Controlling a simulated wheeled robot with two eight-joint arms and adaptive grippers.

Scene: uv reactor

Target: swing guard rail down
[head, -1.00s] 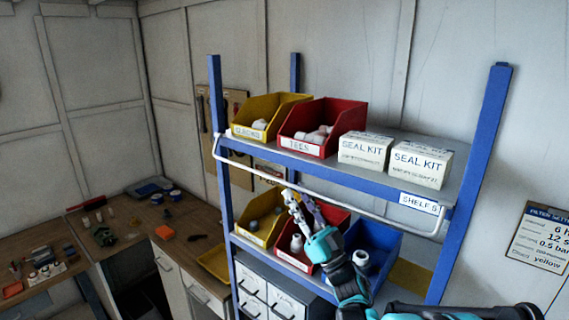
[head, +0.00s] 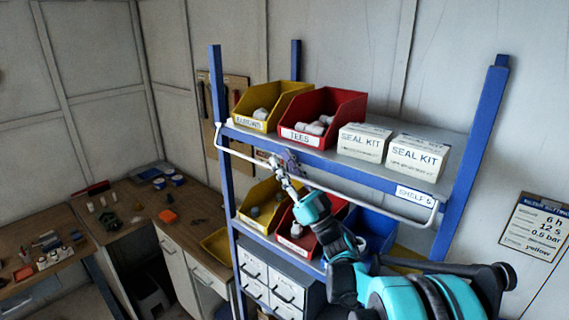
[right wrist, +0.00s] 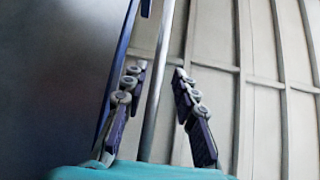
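The guard rail (head: 243,157) is a thin pale bar along the front of the upper shelf (head: 330,164), bent back at both ends toward the blue posts. It hangs slightly below the shelf's front edge. My right gripper (head: 282,161) is at the rail, left of its middle, with its fingers pointing up and to the left. In the right wrist view the rail (right wrist: 157,92) runs between the two spread fingers of the right gripper (right wrist: 159,72), with a visible gap on the right side. Contact on the left finger cannot be told. My left gripper is not in view.
A yellow bin (head: 269,106), a red bin (head: 324,118) and two seal kit boxes (head: 416,155) stand on the upper shelf. A yellow, a red and a blue bin (head: 373,229) sit below, close to my right arm. A workbench (head: 140,215) is at left.

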